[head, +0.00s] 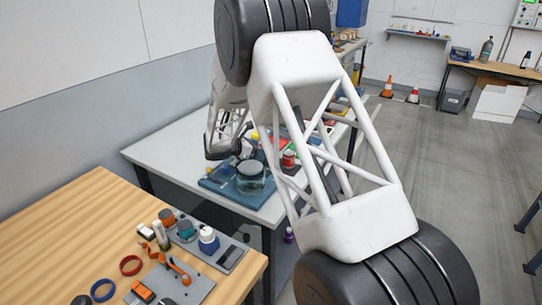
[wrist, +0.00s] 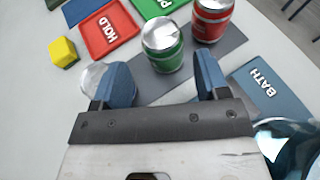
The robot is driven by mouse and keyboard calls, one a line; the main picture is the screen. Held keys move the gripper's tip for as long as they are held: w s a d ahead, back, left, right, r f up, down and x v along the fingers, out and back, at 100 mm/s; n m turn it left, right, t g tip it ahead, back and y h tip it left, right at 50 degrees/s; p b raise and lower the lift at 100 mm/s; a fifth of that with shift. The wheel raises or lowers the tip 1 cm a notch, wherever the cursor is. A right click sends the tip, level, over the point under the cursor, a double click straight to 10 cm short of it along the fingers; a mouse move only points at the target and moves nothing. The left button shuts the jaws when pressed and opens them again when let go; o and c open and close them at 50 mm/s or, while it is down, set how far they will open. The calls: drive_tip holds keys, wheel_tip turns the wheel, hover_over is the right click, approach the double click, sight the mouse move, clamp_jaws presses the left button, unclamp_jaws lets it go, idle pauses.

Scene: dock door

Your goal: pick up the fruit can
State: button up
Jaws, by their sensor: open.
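In the wrist view a green can (wrist: 163,48) with a silver lid stands on a dark grey mat (wrist: 147,91), just beyond the fingertips, roughly midway between them. A red can (wrist: 211,20) stands behind it to the right, cut by the top edge. I cannot read which one is the fruit can. My gripper (wrist: 161,76) has its blue fingers spread, with nothing between them. A silvery round thing (wrist: 93,77) is partly hidden behind the left finger. In the head view a red can (head: 289,158) shows on the far table; my arm hides much there.
A red HOLD tray (wrist: 108,32), part of a green tray (wrist: 158,5), a yellow block (wrist: 63,50) and a blue BATH mat (wrist: 270,90) surround the cans. A teal glass vessel (wrist: 290,145) is close at lower right. A wooden table (head: 70,225) with tools stands nearer.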

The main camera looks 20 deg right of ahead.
drive_tip(key=shift+x, duration=2.45)
drive_tip(key=shift+s+f, duration=0.15)
drive_tip(key=shift+f, duration=0.05)
drive_tip(key=c, duration=0.8)
drive_tip(key=shift+r, duration=0.1)
drive_tip(key=shift+r, duration=4.9)
